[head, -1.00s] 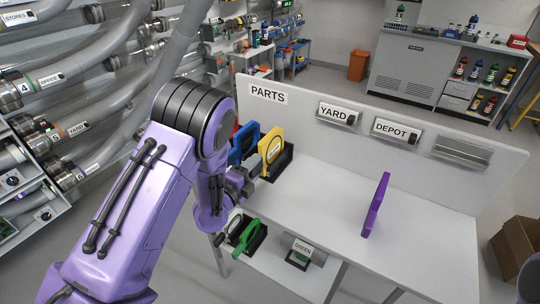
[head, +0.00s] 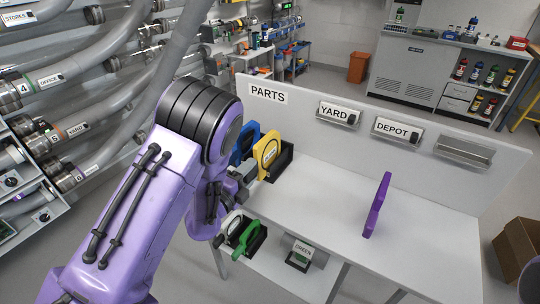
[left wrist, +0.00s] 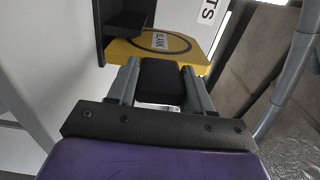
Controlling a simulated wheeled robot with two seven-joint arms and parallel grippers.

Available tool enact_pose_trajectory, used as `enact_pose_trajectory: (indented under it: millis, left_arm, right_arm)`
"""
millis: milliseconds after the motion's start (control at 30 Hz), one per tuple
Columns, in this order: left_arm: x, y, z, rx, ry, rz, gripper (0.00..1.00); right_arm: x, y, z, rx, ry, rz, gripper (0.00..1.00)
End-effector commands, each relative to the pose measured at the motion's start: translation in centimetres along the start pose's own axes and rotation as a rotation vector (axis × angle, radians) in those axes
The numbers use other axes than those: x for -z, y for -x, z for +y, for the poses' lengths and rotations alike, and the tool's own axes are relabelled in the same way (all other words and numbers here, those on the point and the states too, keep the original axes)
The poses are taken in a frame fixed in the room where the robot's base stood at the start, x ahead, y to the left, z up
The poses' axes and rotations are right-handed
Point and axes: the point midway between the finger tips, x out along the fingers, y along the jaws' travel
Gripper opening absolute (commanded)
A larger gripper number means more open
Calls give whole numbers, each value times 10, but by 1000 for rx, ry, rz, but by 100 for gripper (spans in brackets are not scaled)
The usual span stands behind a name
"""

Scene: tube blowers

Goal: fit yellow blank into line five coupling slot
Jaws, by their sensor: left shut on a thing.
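The yellow blank (head: 266,156) is an upright plate with a dark ring and a label, beside its black holder on the white table; I cannot tell if it is clear of the holder. My left gripper (left wrist: 160,82) is shut on the black grip of the yellow blank, which also shows in the left wrist view (left wrist: 185,50). In the head view the left gripper (head: 240,184) is partly hidden by my arm. The line five coupling (head: 56,137), labelled YARD, is at the left on the pipe wall; its slot is not clear. My right gripper is out of view.
A blue plate (head: 242,142) stands close behind the yellow one. A purple plate (head: 377,205) stands on the table (head: 330,205), with free room between. The PARTS panel (head: 305,115) backs the table.

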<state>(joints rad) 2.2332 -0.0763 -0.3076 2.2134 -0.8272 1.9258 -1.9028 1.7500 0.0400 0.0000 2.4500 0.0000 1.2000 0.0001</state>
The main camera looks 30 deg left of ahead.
Motion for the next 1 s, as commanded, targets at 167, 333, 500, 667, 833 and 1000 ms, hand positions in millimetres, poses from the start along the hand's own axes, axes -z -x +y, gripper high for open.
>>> enact_pose_trajectory:
  millis: [167, 333, 500, 667, 833, 1000]
  left_arm:
    - [0, 12, 2, -1, -1, 1, 12]
    - [0, 26, 2, 0, -1, 0, 12]
    - [0, 40, 3, 0, -1, 0, 12]
    - [0, 54, 2, 0, -1, -1, 12]
    - [0, 68, 2, 0, -2, 1, 12]
    - [0, 78, 1, 0, -2, 0, 12]
  right_arm:
    - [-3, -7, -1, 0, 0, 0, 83]
    - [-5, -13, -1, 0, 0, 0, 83]
    - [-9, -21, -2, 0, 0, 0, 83]
    - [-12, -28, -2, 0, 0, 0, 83]
    - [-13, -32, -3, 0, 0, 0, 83]
    - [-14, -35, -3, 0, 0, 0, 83]
